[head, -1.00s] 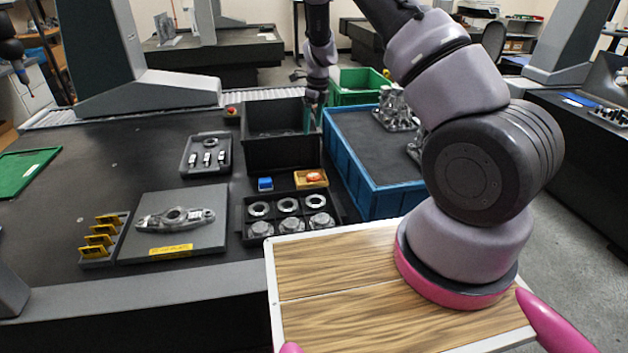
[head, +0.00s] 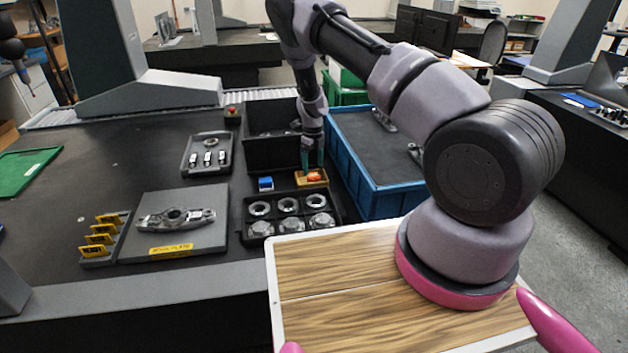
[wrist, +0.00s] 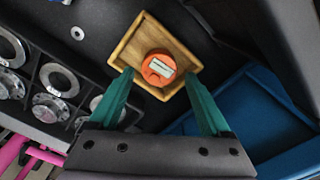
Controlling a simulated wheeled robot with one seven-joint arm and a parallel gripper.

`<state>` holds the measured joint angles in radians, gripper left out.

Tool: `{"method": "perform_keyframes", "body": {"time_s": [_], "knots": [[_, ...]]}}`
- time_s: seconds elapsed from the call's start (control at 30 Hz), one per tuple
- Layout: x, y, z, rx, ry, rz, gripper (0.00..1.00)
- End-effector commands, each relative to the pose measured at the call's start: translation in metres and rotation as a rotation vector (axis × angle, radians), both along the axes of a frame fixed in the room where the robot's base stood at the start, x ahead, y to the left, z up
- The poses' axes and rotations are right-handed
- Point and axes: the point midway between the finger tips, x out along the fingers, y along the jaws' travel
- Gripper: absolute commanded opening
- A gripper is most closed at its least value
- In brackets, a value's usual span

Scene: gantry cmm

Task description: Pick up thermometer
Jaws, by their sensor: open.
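The thermometer appears to be the small round orange object with a pale display (wrist: 159,68), lying in a small wooden tray (wrist: 128,57). In the head view the orange object (head: 314,177) shows in the same tray (head: 302,183), partly covered by my gripper. My gripper (head: 312,168) points down just above the tray. In the wrist view my gripper (wrist: 155,88) is open, its two green fingers spread to either side of the orange object. The fingers hold nothing, and I cannot tell how far above the tray their tips are.
A black tray of metal rings and flanges (head: 290,225) lies in front of the wooden tray. A blue box (head: 265,184) is to its left. A deep black bin (head: 275,154) stands behind. A large blue crate (head: 372,205) stands to the right.

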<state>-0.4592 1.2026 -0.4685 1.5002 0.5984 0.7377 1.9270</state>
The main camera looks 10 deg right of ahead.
Motion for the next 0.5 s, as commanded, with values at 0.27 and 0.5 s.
{"method": "perform_keyframes", "body": {"time_s": [0.27,0.5], "knots": [[-0.003,-0.002,-0.037,0.0,0.0,0.0,0.81],[-0.003,-0.002,-0.037,0.0,0.0,0.0,0.66]]}}
